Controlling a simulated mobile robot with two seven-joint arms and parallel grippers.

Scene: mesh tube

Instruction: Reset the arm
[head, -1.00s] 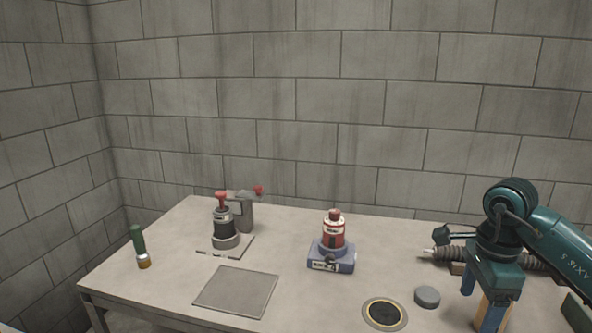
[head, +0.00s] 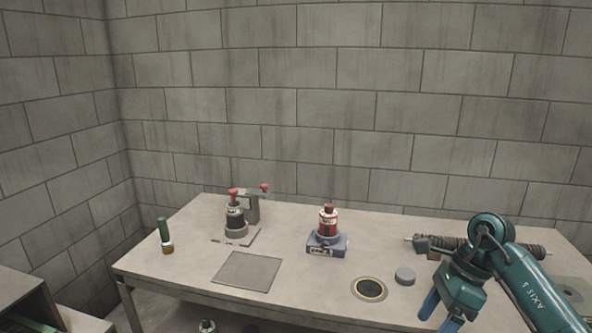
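My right arm comes in from the right, and its teal gripper (head: 438,316) with blue fingers hangs over the front right of the table, tilted down to the left. The fingers are spread apart, and I see nothing between them; the tips are near the lower picture edge. A dark ribbed tube (head: 510,248) lies behind the gripper on the table, partly hidden by my arm. My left gripper is not in view.
A shelf (head: 30,300) stands lower left.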

